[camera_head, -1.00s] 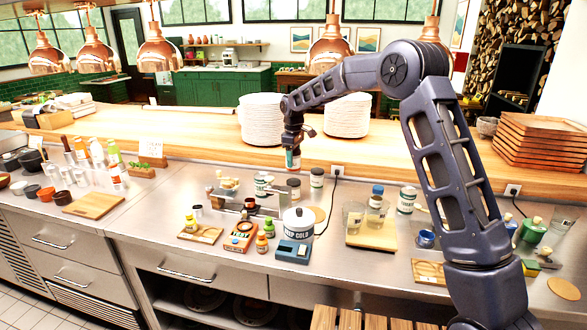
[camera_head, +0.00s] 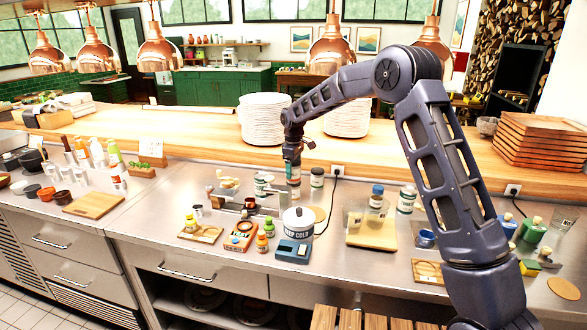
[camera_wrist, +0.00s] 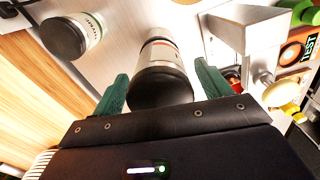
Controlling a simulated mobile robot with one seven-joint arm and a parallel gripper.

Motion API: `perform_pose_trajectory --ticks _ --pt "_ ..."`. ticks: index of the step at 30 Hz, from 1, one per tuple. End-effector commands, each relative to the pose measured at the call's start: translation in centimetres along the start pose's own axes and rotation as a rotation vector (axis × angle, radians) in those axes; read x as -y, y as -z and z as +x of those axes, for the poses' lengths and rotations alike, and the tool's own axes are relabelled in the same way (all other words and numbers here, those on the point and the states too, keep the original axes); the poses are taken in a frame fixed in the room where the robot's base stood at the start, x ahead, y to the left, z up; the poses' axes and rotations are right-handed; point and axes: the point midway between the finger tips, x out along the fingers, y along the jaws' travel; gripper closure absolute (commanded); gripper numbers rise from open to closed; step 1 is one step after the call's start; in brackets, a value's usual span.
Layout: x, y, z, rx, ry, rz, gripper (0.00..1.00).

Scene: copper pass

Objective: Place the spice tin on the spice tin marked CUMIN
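The lower tin's label is too small to read. A dark-lidded tin (camera_head: 316,178) stands just to the right; it also seems to show in the wrist view (camera_wrist: 72,35).
A white-labelled tin (camera_head: 263,185) stands to the left. Plate stacks (camera_head: 265,120) stand on the wooden shelf behind.

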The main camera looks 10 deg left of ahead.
Motion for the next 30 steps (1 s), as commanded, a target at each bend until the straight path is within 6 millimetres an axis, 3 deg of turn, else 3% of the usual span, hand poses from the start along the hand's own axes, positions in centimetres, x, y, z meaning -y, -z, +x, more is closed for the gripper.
perform_pose_trajectory --ticks 11,24,30 --pt "0.0 0.0 -1.0 -0.002 -0.001 0.000 0.23" --pt "-0.1 0.0 -8.9 -0.002 -0.002 0.000 0.23" --pt "0.0 0.0 -11.4 0.000 -0.001 0.000 0.23"
